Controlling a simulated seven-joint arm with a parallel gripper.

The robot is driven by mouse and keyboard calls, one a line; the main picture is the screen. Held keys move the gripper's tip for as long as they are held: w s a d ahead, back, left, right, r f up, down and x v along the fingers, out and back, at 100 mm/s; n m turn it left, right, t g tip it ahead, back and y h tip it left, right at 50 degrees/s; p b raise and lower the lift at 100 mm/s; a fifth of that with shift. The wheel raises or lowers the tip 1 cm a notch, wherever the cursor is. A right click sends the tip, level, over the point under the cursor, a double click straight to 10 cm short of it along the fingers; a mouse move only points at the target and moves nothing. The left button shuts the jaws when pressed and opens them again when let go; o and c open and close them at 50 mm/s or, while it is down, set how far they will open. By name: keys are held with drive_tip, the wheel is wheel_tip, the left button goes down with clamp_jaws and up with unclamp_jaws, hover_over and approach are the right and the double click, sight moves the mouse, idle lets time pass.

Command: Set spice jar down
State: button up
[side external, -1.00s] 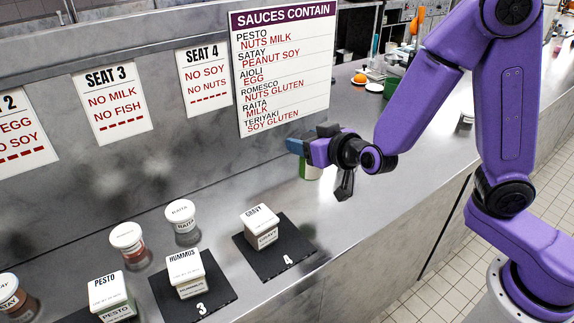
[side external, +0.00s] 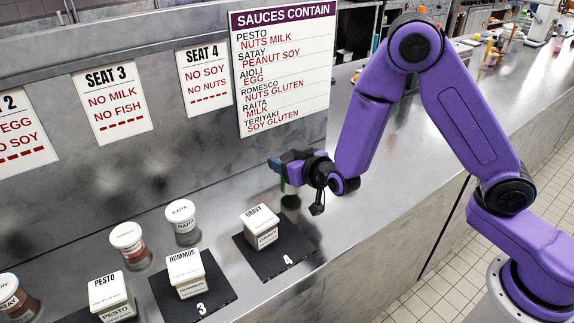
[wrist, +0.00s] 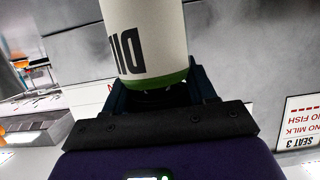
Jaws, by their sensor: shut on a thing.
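The spice jar has a white label with dark letters that seem to read DILL and a green band; it fills the top middle of the wrist view (wrist: 145,38). My gripper (wrist: 162,88) is shut on it, with a dark finger on each side. In the side view my gripper (side external: 277,166) is low over the steel counter, behind the gravy box.
A gravy box (side external: 261,227) stands on slate mat 4 (side external: 290,262), and a hummus box (side external: 187,272) on slate mat 3 (side external: 222,290). A raita jar (side external: 183,224) and a red-filled jar (side external: 130,248) stand behind. The counter right of the gripper is clear.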

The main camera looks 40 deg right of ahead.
drive_tip(key=shift+f, duration=0.75)
drive_tip(key=shift+f, duration=0.15)
drive_tip(key=o, duration=1.2)
drive_tip(key=shift+s+r, duration=0.1)
drive_tip(key=shift+r, duration=0.1)
drive_tip(key=shift+v, duration=5.9)
